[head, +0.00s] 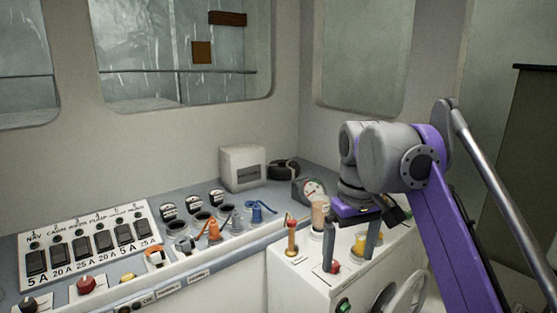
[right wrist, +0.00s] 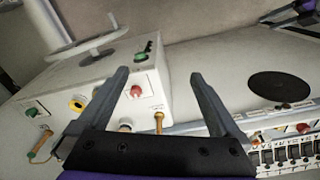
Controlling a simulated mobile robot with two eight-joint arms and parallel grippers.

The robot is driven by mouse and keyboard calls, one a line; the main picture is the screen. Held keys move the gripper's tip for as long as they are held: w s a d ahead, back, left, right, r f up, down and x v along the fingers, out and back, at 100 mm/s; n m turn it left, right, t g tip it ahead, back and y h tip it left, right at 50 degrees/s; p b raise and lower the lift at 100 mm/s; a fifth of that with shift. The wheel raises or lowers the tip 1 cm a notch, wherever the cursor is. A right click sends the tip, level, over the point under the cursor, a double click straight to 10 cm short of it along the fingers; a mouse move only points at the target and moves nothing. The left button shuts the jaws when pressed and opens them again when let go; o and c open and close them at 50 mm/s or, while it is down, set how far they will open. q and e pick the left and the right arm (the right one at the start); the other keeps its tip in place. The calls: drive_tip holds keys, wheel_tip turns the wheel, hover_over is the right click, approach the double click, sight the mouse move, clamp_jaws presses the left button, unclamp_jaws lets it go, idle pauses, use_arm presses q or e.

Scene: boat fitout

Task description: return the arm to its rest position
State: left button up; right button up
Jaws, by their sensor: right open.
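My right arm (head: 425,205), purple and grey, comes in from the right in the head view, bent at its elbow. Its gripper (head: 351,252) points down over the white control box, with the two dark fingers apart and nothing held between them. In the right wrist view the gripper (right wrist: 159,80) also shows open and empty, with the box (right wrist: 62,82) beyond its fingers. Whether the fingertips clear the box's controls is hard to tell.
The box carries a red knob (head: 332,267), a wooden-handled lever (head: 292,240), a yellow part (head: 360,243) and a wheel (head: 405,295). A switch panel (head: 90,240) and several coloured cable ends line the counter to the left. A gauge (head: 311,190) stands behind.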

use_arm(q)
drive_tip(key=shift+w, duration=0.45)
use_arm(e)
drive_tip(key=s+d+f+m+t, duration=0.1)
drive_tip(key=s+f, duration=0.4)
drive_tip(key=f, duration=0.5)
drive_tip(key=s+d+f+m+t, duration=0.1)
drive_tip(key=s+d+f+t, duration=0.1)
drive_tip(key=s+f, duration=0.4)
drive_tip(key=s+d+f+m+t, duration=0.1)
drive_tip(key=s+f, duration=0.5)
drive_tip(key=f, duration=0.9)
drive_tip(key=shift+s+d+f+m+t, duration=0.2)
drive_tip(key=shift+f+m+t, duration=0.1)
drive_tip(key=shift+t, duration=0.3)
